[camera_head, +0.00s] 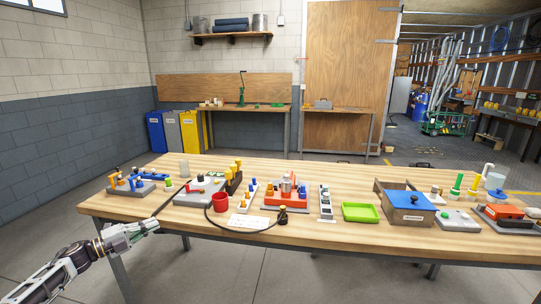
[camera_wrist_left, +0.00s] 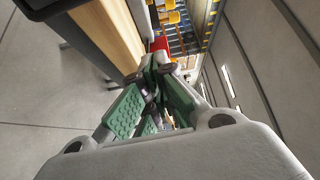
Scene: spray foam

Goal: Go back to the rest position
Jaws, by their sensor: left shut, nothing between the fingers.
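My left gripper (camera_head: 149,225) is in front of the table's left front corner in the head view. It is shut, with nothing held. In the left wrist view its green-padded fingers (camera_wrist_left: 158,92) meet in the middle. The wooden table (camera_head: 330,238) stands across the head view, and its edge shows at upper left in the wrist view (camera_wrist_left: 118,28). My right gripper is not in view.
Several devices stand along the table. A black cable loops over the tabletop. The floor left of the table is clear.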

